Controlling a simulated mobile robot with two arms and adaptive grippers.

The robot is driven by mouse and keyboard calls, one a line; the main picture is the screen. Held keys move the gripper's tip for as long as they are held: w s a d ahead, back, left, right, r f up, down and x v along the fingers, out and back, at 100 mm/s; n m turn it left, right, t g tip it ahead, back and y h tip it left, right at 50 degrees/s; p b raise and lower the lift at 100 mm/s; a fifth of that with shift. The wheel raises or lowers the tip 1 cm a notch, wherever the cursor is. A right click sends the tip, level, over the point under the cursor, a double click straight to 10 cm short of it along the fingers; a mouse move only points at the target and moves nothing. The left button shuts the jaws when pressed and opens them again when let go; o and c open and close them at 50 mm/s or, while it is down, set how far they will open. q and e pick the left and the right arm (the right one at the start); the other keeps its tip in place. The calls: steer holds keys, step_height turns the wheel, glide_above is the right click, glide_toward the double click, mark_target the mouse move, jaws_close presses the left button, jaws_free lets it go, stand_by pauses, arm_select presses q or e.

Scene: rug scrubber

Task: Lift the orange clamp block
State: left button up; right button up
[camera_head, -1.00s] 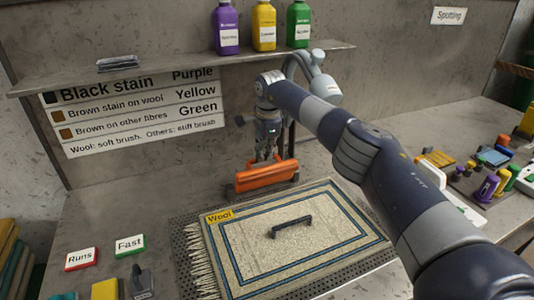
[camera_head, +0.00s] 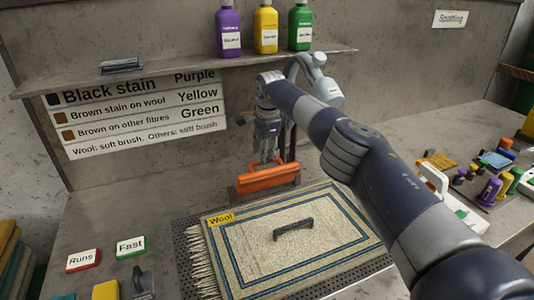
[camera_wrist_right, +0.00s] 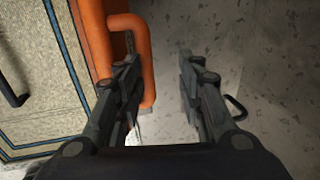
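The orange clamp block (camera_head: 267,178) is a long bar with a raised handle, at the back edge of the rug sample (camera_head: 240,240). My right gripper (camera_head: 267,160) points down at it from above. In the right wrist view the clamp block (camera_wrist_right: 97,45) has its handle bar between the two fingers of my right gripper (camera_wrist_right: 158,75). The left finger overlaps the handle loop and the right finger stands apart over grey surface. The fingers are open, with a gap beside the bar. My left gripper is not in view.
A shelf (camera_head: 180,74) with purple, yellow and green bottles is above and behind. The rug sample carries a dark handle (camera_head: 293,229). "Runs" (camera_head: 83,260) and "Fast" (camera_head: 131,246) cards lie front left. Small coloured bottles (camera_head: 489,190) stand at right.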

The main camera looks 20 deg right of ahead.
steer(key=shift+o, duration=0.7)
steer(key=shift+w+x, duration=0.2)
steer(key=shift+x, duration=1.05)
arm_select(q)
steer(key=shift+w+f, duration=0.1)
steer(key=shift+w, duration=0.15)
arm_select(e)
steer(key=shift+a+r, duration=0.1)
steer(key=shift+r, duration=0.3)
steer(key=shift+r, duration=0.2)
steer(key=shift+c, duration=0.3)
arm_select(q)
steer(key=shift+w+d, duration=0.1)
arm_select(e)
steer(key=v, duration=1.1)
steer(key=shift+s, duration=0.1)
steer(key=shift+c, duration=0.4)
steer(key=shift+s, duration=0.1)
